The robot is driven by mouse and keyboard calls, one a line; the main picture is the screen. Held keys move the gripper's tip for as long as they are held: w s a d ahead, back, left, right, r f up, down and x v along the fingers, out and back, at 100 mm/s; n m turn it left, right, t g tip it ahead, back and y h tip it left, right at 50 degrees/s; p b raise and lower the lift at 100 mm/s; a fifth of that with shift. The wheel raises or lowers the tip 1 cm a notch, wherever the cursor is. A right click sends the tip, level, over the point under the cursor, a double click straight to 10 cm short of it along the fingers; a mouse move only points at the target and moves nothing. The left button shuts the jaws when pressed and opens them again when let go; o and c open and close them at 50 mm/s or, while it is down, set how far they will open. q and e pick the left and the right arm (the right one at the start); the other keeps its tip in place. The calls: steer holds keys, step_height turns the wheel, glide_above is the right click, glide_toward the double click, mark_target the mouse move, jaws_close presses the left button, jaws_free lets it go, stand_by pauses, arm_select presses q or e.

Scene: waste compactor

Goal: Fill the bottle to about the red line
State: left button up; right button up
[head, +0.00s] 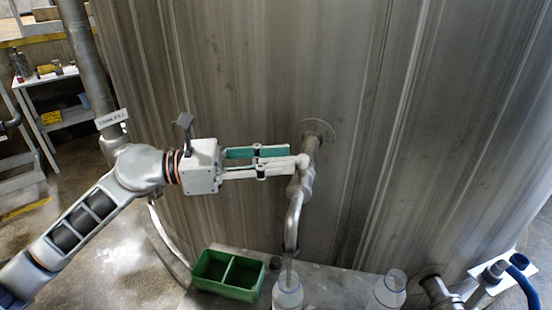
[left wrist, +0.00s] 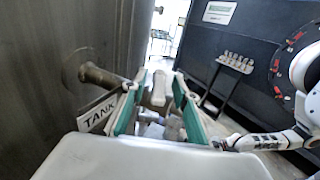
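A metal tap (head: 293,212) comes out of the big tank, its spout pointing down over a clear bottle (head: 287,293). The bottle is cut off by the picture's lower edge, and no red line shows on it. I cannot tell whether liquid is running. My left gripper (head: 290,161) is at the top of the tap, its green-padded fingers spread. In the left wrist view the pale tap handle (left wrist: 158,88) shows between the fingertips, with gaps at both sides. My right gripper (left wrist: 228,143) shows small at the right of that view; its fingers are unclear.
A second clear bottle (head: 389,288) stands to the right on the grey ledge (head: 335,287). A green two-part bin (head: 228,275) is to the left. A pipe fitting with a blue hose (head: 522,284) is at the far right. The tank wall (head: 240,80) fills the back.

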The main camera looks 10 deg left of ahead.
arm_select(q)
steer(key=v, duration=1.2)
stand_by(0.3)
